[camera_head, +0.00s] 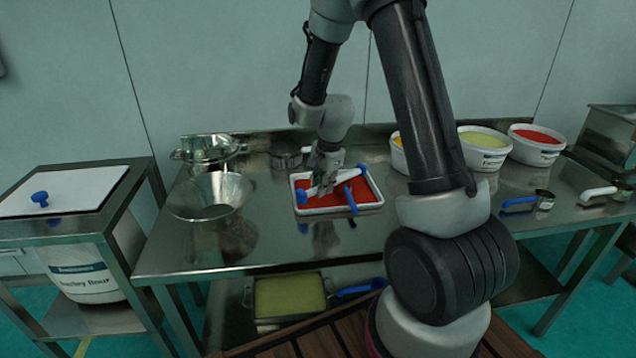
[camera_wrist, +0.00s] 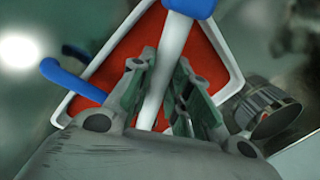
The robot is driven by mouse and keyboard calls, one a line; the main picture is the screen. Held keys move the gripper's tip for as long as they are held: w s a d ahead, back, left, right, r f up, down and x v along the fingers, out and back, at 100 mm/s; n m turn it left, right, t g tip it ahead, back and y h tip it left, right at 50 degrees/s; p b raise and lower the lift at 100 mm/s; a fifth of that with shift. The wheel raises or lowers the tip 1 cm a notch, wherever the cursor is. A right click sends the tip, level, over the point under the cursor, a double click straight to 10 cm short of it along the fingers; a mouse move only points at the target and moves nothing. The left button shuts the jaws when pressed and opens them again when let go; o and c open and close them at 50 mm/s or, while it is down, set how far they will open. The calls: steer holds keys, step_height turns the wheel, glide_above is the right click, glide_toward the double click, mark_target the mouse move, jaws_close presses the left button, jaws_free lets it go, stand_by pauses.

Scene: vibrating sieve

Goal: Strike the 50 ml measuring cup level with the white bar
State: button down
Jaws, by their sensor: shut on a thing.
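My gripper (camera_head: 324,186) is over the tray and shut on the white bar (camera_wrist: 172,50). In the wrist view my fingers (camera_wrist: 168,98) hold the bar from both sides; its blue end piece (camera_wrist: 190,7) is at the top edge. In the head view the bar (camera_head: 347,176) lies at a slant across the tray, with blue ends. Two measuring cups lie on the right of the table, one with a blue handle (camera_head: 518,201) and one with a white handle (camera_head: 598,191). I cannot tell which cup is 50 ml.
The white tray (camera_head: 342,210) holds red material, with a blue handle (camera_head: 350,200) over its front rim. A metal bowl (camera_head: 210,195) stands left. Red (camera_head: 537,142) and green (camera_head: 484,150) tubs stand back right. A metal cylinder (camera_wrist: 265,105) shows beside the tray.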

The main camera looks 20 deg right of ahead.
steer(key=shift+s+d, duration=0.25)
steer(key=shift+s, duration=0.6)
steer(key=shift+s+r, duration=0.15)
steer(key=shift+w+a+r, duration=0.1)
steer(key=shift+w+r, duration=0.15)
steer(key=shift+r, duration=0.6)
steer(key=shift+w+r, duration=0.25)
steer(key=shift+r, duration=0.55)
